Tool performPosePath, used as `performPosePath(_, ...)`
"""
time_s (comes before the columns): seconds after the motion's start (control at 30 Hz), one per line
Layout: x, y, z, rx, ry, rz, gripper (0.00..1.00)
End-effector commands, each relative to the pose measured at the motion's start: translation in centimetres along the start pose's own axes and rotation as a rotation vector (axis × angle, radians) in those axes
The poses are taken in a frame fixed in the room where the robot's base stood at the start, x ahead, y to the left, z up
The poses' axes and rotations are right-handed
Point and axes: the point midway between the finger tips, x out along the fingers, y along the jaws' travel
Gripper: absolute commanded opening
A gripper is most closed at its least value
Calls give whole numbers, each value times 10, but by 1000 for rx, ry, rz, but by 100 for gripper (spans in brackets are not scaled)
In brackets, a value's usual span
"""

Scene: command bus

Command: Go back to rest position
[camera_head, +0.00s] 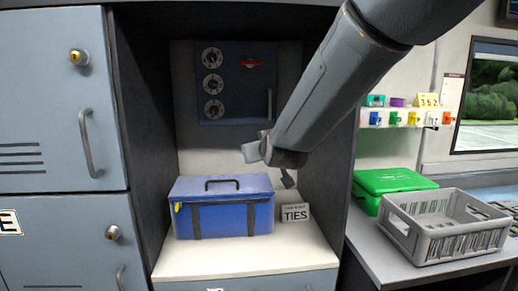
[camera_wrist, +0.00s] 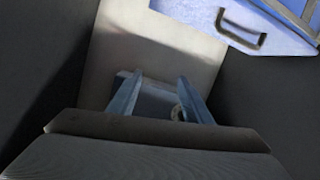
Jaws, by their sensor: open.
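My gripper (camera_head: 268,168) hangs at the end of my arm inside the dark niche, in front of the back wall and above the blue box. Its two fingers are apart with nothing between them. They also show spread in the wrist view (camera_wrist: 160,100), with a bluish panel and a round part beyond them. The blue box (camera_head: 222,219) stands closed on the white shelf, with a dark handle on its lid and a yellow tag at its left. My gripper is apart from it. A blue surface with a handle (camera_wrist: 243,35) shows at top right in the wrist view.
A small TIES sign (camera_head: 295,213) stands beside the box. A dial panel (camera_head: 238,85) is on the niche's back wall. Grey lockers (camera_head: 60,130) flank the left. A green case (camera_head: 394,181) and a grey crate (camera_head: 440,247) stand on the right counter.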

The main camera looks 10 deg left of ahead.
Motion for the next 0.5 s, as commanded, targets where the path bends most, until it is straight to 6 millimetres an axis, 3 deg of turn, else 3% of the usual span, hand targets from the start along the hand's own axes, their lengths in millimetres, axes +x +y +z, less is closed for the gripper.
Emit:
performPosePath(0.17,0,1,1,1,-3,0,45)
performPosePath(0.27,-4,8,16,10,-42,0,45)
performPosePath(0.37,-16,25,53,34,-143,-1,45)
performPosePath(0.5,-53,55,132,95,-364,2,45)
